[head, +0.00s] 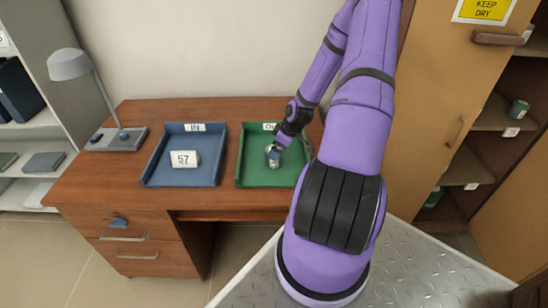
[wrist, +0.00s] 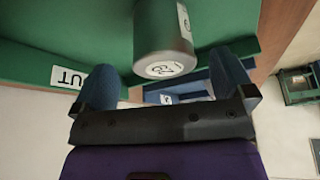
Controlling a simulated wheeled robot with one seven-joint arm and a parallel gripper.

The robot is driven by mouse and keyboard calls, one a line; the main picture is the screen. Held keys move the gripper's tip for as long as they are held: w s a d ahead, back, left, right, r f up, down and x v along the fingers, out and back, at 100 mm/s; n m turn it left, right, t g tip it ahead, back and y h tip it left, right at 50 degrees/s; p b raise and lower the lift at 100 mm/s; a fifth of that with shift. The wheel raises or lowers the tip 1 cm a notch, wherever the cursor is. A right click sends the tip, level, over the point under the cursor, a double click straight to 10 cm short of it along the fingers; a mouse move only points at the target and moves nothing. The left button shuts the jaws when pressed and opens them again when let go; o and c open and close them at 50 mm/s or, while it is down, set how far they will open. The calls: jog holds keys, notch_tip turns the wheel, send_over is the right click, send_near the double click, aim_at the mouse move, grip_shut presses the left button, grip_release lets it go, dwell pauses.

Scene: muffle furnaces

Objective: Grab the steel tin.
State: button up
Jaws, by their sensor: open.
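The steel tin (head: 273,161) is a small grey cylinder in the green tray (head: 245,165) on the desk. In the wrist view the tin (wrist: 163,28) shows large, with a round white label on its near end and another label on its side. My gripper (head: 277,147) is low at the tin, partly covering it in the head view. In the wrist view my gripper (wrist: 165,82) is open, with a blue finger to each side of the tin's near end. I cannot tell how far the tin lies between the fingertips.
A blue tray (head: 150,172) marked IN, holding a white card (head: 184,159) reading 57, is to the left. A desk lamp (head: 72,65) stands at the desk's left end. A wooden cabinet (head: 440,90) is at right. The wall is close behind the desk.

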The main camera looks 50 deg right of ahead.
jog(key=w+f, duration=0.1)
jog(key=w+a+f, duration=0.1)
jog(key=f, duration=0.1)
jog(key=shift+w+f, duration=0.25)
jog(key=shift+f, duration=0.3)
jog(key=c, duration=1.1)
